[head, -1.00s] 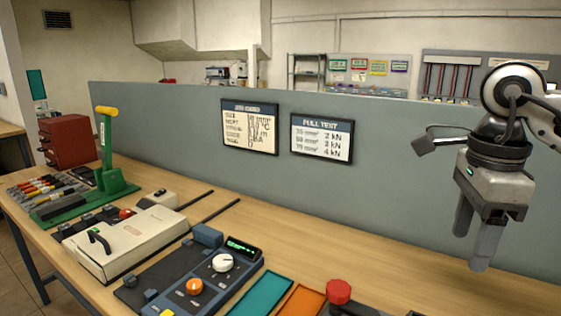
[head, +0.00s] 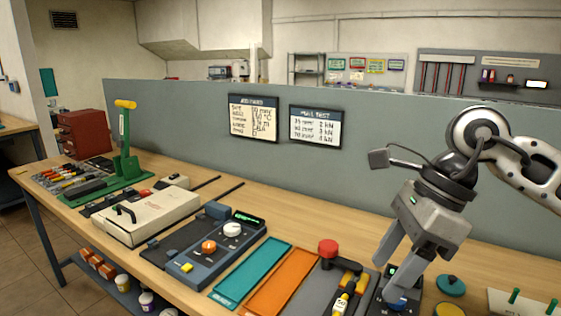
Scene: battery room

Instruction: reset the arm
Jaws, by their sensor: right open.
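My right arm comes in from the right. Its right gripper (head: 392,280) points down and left over the right part of the bench, with the fingers apart and nothing seen between them. The fingertips show in front of a dark device with a small display; whether they touch it I cannot tell. A green lever stand (head: 124,150) with a yellow handle on top stands upright at the far left of the bench, well away from the gripper. My left gripper is not in view.
The wooden bench (head: 290,206) carries a cream case (head: 150,217), a blue-grey control box (head: 215,252), a teal tray (head: 252,272), an orange tray (head: 283,280) and a red knob (head: 328,248). A grey partition (head: 200,130) with two signs stands behind. Space above the bench's middle is clear.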

